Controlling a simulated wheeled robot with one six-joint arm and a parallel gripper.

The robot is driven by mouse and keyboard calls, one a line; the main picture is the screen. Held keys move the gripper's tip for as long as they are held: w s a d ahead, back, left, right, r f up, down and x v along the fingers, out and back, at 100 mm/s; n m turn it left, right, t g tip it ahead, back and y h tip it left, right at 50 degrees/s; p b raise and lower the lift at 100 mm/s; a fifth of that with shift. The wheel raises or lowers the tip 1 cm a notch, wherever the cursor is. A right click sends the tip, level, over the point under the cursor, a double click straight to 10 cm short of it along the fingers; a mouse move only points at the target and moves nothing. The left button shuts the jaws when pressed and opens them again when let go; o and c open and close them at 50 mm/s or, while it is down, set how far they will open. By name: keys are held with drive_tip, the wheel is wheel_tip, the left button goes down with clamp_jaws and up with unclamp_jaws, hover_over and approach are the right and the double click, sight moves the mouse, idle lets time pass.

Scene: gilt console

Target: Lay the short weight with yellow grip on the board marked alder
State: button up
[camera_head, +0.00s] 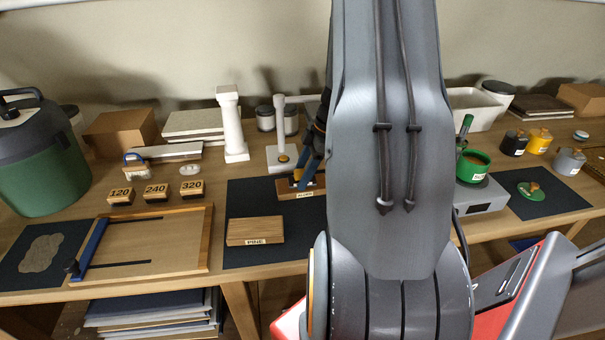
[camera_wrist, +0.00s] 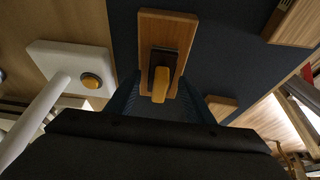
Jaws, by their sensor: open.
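A weight with a dark base and a yellow grip (camera_wrist: 161,84) rests on a wooden board (camera_wrist: 150,24) in the wrist view. My gripper (camera_wrist: 161,98) is open, with a blue finger on each side of the weight; whether either finger touches it I cannot tell. In the head view my gripper (camera_head: 307,178) is low over the rear labelled board (camera_head: 282,187), and the weight is mostly hidden there.
A white base with an upright post (camera_head: 281,130) stands close behind the rear board, with a yellow disc on it. Number blocks (camera_head: 155,192) and a wooden cutting tray (camera_head: 180,240) are to the left. The dark mat (camera_head: 245,196) has free room around the front board.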

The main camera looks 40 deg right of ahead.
drive_tip(key=b+v, duration=0.4)
drive_tip(key=v, duration=0.8)
drive_tip(key=s+a+f+m+h, duration=0.1)
drive_tip(key=a+m, duration=0.3)
drive_tip(key=a, duration=0.6)
drive_tip(key=s+a+f+m+h, duration=0.1)
drive_tip(key=s+a+m, duration=0.2)
drive_tip(key=a, duration=0.8)
drive_tip(key=s+a+f+m+g+h, duration=0.1)
drive_tip(key=s+a+f+m, duration=0.1)
drive_tip(key=a, duration=0.9)
drive_tip(key=shift+s+m+h, duration=0.4)
drive_tip(key=shift+s+m, duration=0.15)
drive_tip(key=shift+m, duration=0.75)
drive_tip(key=shift+a+f, duration=0.1)
drive_tip(key=shift+a, duration=0.05)
